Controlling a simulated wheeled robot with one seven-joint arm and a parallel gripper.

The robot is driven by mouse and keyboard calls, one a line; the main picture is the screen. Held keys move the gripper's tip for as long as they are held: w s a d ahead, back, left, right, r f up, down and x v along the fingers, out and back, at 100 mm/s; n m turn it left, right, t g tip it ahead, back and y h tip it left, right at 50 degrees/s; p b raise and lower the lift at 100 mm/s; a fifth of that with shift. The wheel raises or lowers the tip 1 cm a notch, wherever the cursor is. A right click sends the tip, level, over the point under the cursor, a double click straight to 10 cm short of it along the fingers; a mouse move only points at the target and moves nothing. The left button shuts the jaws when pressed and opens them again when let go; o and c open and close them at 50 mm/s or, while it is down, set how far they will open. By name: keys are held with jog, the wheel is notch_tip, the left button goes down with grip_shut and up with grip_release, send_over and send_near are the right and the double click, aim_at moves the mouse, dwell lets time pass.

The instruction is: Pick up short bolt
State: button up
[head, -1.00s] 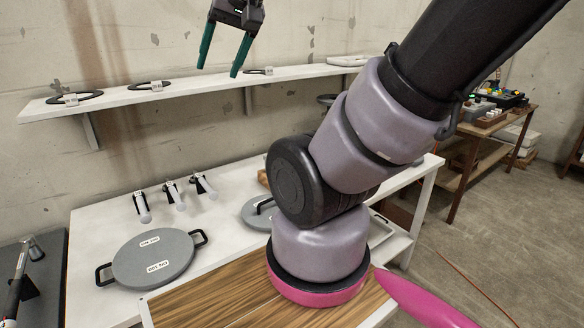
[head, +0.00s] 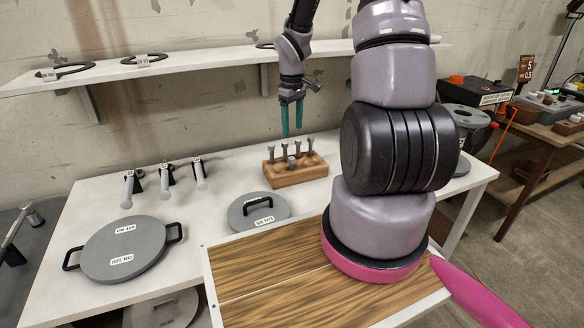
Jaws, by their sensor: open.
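Several grey bolts stand upright in a wooden block (head: 296,171) on the white table. A shorter bolt (head: 292,162) stands at the front middle of the block, its head lower than the row behind it. My gripper (head: 291,134) has green fingers pointing down. It hangs just above the back row of bolts (head: 284,152), open and empty as far as I see. Whether the fingertips touch any bolt cannot be told from this view.
A small grey lid (head: 258,212) with a black handle lies in front of the block, and a large grey lid (head: 130,248) lies left. A shelf (head: 190,68) with black rings runs along the wall above.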

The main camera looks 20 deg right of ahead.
send_over(291, 158)
jog(key=shift+n, duration=0.3)
notch_tip(291, 158, down, 8)
jog(key=shift+s+d+r, duration=0.1)
jog(key=shift+r, duration=0.05)
jog(key=shift+f, duration=2.85)
grip_shut()
